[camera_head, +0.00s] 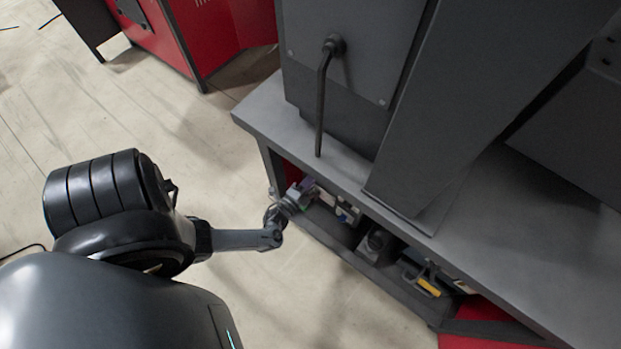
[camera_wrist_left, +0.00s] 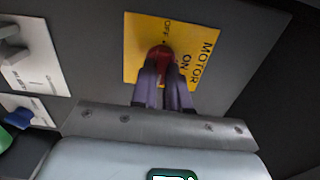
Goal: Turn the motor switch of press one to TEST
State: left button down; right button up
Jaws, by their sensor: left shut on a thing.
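The motor switch is a red knob (camera_wrist_left: 161,54) on a yellow plate (camera_wrist_left: 138,32) marked MOTOR, OFF and ON, in the left wrist view. No TEST mark can be read; my fingers cover part of the plate. My left gripper (camera_wrist_left: 162,70) has its purple fingers shut on the red knob, with the fingertips on either side of it. In the head view my left gripper (camera_head: 300,193) reaches under the edge of the grey press table (camera_head: 345,170). The knob is hidden there. My right gripper is in neither view.
The press has a hanging lever (camera_head: 321,105) above the table. A red machine (camera_head: 160,30) stands behind.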

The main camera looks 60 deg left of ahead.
pick_arm(q)
jog(key=c, duration=1.1)
grip_release()
jog(key=p+v, duration=0.2)
jog(key=v, duration=0.8)
jog(key=shift+s+d, duration=0.2)
jog(key=shift+s, duration=0.15)
jog(key=shift+w+a, duration=0.1)
